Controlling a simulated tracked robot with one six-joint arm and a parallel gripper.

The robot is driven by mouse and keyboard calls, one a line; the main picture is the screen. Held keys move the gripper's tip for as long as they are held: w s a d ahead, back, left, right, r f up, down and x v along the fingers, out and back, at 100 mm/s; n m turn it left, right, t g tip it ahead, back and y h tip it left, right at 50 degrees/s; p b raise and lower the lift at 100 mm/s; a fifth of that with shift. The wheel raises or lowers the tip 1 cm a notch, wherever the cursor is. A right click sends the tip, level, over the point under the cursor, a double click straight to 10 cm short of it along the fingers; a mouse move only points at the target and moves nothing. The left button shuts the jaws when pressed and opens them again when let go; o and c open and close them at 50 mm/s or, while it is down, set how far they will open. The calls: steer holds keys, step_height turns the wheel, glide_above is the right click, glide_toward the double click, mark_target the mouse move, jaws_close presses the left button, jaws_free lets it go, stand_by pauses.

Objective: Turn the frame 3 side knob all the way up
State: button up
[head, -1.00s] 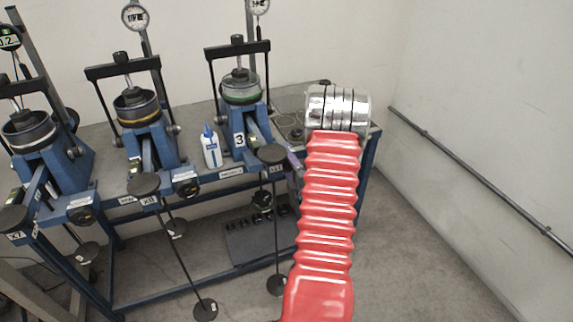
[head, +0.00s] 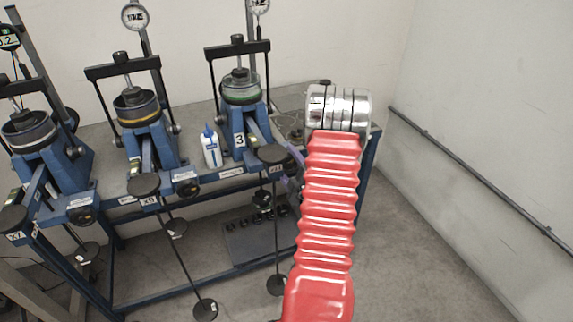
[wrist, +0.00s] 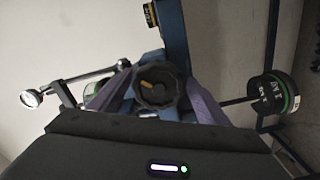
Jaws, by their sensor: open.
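Frame 3 (head: 239,141) is the blue lever frame with a "3" label, the rightmost of the row in the head view. In the wrist view a dark lobed knob (wrist: 150,97) with an orange mark sits in the middle. My gripper (wrist: 158,78) is open, with one purple-grey finger on each side of the knob. I cannot tell whether the fingers touch it. In the head view my purple fingers (head: 293,170) show just right of frame 3, partly hidden by my red arm sleeve. I cannot clearly pick out the knob there.
Two similar blue frames stand to the left, the nearer one (head: 142,150) beside a white bottle (head: 211,147). Hanging weights (head: 206,309) are below the bench. A round weight (wrist: 272,94) shows at right in the wrist view. Open floor and a wall rail (head: 480,182) lie right.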

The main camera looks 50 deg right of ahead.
steer(key=shift+v, duration=3)
steer(key=s+n, duration=0.1)
steer(key=n, duration=0.2)
steer(key=s+a+n, duration=0.1)
steer(key=n, duration=0.2)
steer(key=s+a+n, duration=0.1)
steer(key=n, duration=0.2)
steer(key=shift+s, duration=0.2)
steer(key=shift+w, duration=0.15)
